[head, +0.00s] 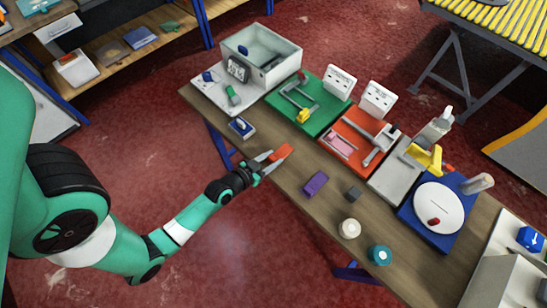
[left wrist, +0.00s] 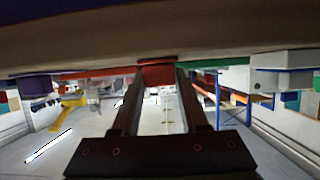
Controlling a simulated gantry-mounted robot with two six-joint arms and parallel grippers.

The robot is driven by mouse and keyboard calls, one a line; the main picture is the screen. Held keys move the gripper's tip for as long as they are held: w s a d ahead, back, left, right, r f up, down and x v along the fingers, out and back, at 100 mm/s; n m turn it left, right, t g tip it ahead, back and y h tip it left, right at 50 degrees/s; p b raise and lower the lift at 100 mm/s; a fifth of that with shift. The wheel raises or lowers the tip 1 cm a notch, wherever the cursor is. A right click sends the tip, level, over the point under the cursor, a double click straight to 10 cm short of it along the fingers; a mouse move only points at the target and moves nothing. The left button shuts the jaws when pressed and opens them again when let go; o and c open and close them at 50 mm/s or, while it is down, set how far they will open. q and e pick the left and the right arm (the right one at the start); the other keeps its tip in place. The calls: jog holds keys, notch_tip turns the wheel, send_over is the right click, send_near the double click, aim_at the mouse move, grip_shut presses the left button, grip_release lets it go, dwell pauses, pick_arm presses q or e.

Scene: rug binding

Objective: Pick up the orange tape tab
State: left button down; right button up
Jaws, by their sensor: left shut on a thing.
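The orange tape tab (head: 283,152) is a small orange-red block near the front edge of the wooden table. My left gripper (head: 271,160) reaches it from the left and is shut on it. In the left wrist view, the tab (left wrist: 158,74) sits between the tips of the two dark fingers. The picture there is upside down, with the table edge across the top. I cannot tell whether the tab still touches the table. My right gripper is not in view.
A purple block (head: 316,183), a dark grey block (head: 354,194), a white roll (head: 349,228) and a teal roll (head: 380,255) lie to the right. Behind are a green mat (head: 325,117), an orange mat (head: 345,130) and a grey bin (head: 285,70). A blue-and-white item (head: 242,128) lies left of the tab.

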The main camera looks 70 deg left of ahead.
pick_arm(q)
notch_tip(320, 180, up, 3)
jog(key=shift+r+p, duration=0.2)
jog(key=shift+p, duration=0.7)
jog(key=s+a+r+p, duration=0.8)
jog(key=s+a+r, duration=0.1)
jog(key=a, duration=0.1)
jog(key=shift+s+r+p, duration=0.3)
jog(key=shift+s, duration=0.1)
